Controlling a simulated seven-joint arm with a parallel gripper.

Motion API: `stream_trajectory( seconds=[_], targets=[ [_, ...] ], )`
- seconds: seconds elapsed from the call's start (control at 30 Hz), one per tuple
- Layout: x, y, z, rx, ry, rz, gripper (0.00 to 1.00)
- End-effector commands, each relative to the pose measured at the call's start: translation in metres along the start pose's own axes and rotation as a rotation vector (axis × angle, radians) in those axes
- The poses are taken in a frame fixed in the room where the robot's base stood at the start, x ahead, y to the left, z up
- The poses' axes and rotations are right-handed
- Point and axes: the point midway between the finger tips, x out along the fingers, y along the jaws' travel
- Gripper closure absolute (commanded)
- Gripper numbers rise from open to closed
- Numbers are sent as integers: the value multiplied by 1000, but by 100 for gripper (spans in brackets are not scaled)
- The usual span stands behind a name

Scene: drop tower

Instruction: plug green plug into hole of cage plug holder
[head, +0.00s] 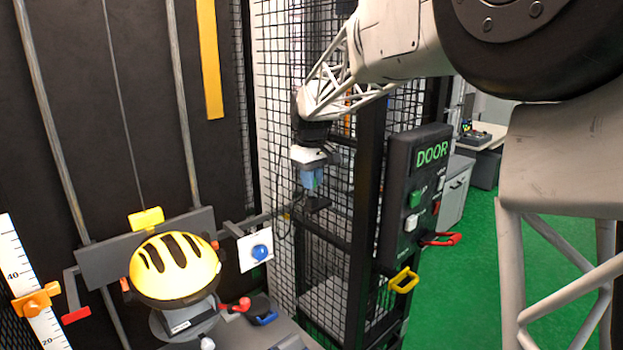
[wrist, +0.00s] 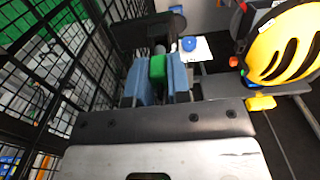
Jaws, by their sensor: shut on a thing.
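My gripper (head: 312,180) is beside the black mesh cage, its blue fingers pointing down. In the wrist view my gripper (wrist: 157,80) is shut on the green plug (wrist: 157,68), a small green block between the two blue fingers. A dark bracket, apparently the cage plug holder (wrist: 130,36), lies just beyond the fingertips. In the head view the holder (head: 317,203) shows as a dark piece on the cage frame just below the fingers. A grey round part shows between plug and holder. The hole is hidden, and I cannot tell whether the plug touches or enters it.
The mesh cage (wrist: 62,70) runs close along the gripper's side. A black DOOR panel (head: 412,190) with red and yellow handles stands to the right. A yellow helmet (head: 174,266) sits at lower left, near a white plate with a blue button (head: 260,252).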

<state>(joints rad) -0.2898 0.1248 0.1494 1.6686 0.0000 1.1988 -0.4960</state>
Motion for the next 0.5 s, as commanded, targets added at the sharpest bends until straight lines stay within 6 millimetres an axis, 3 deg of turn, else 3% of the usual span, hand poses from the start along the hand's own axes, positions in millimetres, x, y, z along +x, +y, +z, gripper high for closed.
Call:
stream_trajectory(
  seconds=[0.5],
  targets=[
    [13, 0, 0, 0, 0, 0, 95]
  ],
)
